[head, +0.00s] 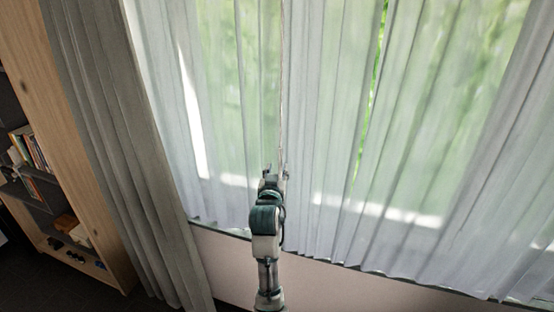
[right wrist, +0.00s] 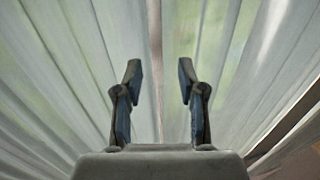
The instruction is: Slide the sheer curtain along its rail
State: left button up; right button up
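The sheer curtain (head: 330,130) hangs in pale, see-through folds across the window, and its folds also fill the right wrist view (right wrist: 85,50). A thin, pale upright strip (head: 282,70), perhaps a pull rod or a panel edge, runs down the sheer to my right gripper (head: 275,173). In the right wrist view this strip (right wrist: 155,45) lies beyond and between the two fingers. My right gripper also shows there (right wrist: 159,72), with its fingers apart and nothing clearly held. The rail is out of view above. My left gripper is not in view.
A heavy grey drape (head: 120,140) hangs left of the sheer. A wooden bookcase (head: 60,120) with books (head: 35,150) stands at the far left. A pale wall (head: 240,270) shows below the sheer's hem. A bright green gap (head: 375,85) shows between folds at right.

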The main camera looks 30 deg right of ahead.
aim_at(281, 161)
jog(key=x, duration=0.6)
jog(key=shift+s+d+p, duration=0.1)
jog(key=shift+p, duration=0.25)
jog(key=shift+a+r, duration=0.1)
jog(key=shift+a, duration=0.25)
jog(key=shift+s, duration=0.1)
jog(key=c, duration=0.7)
jog(key=shift+s+d, duration=0.15)
jog(key=shift+d, duration=0.2)
grip_shut()
